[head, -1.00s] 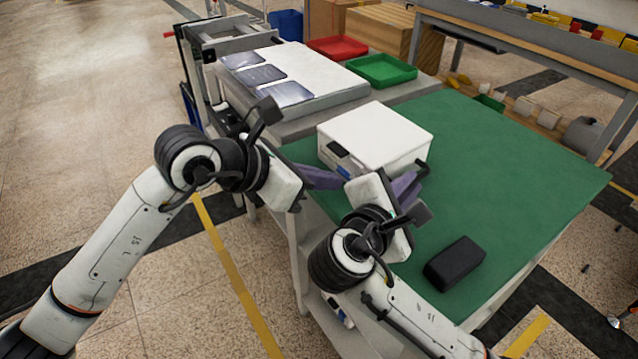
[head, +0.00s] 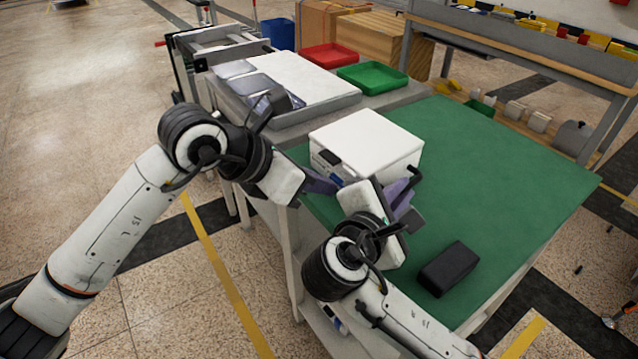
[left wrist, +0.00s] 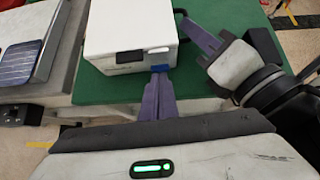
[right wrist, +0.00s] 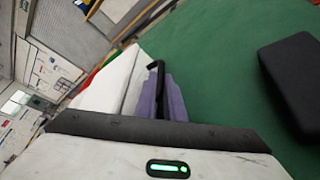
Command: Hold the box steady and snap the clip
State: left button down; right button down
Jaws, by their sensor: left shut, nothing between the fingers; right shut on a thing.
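The white box (head: 366,142) sits on the green mat, with a black piece (head: 330,157) and a small blue piece on its front face. In the left wrist view the blue piece (left wrist: 160,69) is low on that face, beside a white tab (left wrist: 158,50). My left gripper (head: 332,185) is shut and empty, its purple fingertips at the blue piece; I cannot tell whether they touch. My right gripper (head: 412,182) is at the box's right side. In the right wrist view its purple fingers (right wrist: 165,95) are closed on a black handle (right wrist: 157,68) of the box.
A black block (head: 448,268) lies on the green mat (head: 500,180), near its front edge. Red (head: 330,56) and green (head: 372,75) trays and a white board with dark panels lie behind the box. The mat right of the box is clear.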

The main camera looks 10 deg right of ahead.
pick_arm(q)
jog(key=shift+w+d+r+g+y, duration=0.2)
jog(key=shift+d+r+g+y, duration=0.1)
jog(key=shift+r+y, duration=0.25)
jog(key=shift+w+d+r+g+y, duration=0.2)
jog(key=shift+d+r+g+y, duration=0.1)
jog(key=shift+y, duration=0.35)
pick_arm(e)
jog(key=shift+s+f, duration=0.1)
jog(key=shift+f, duration=0.25)
pick_arm(q)
jog(key=shift+f, duration=0.1)
jog(key=shift+r, duration=0.8)
jog(key=shift+a, duration=0.1)
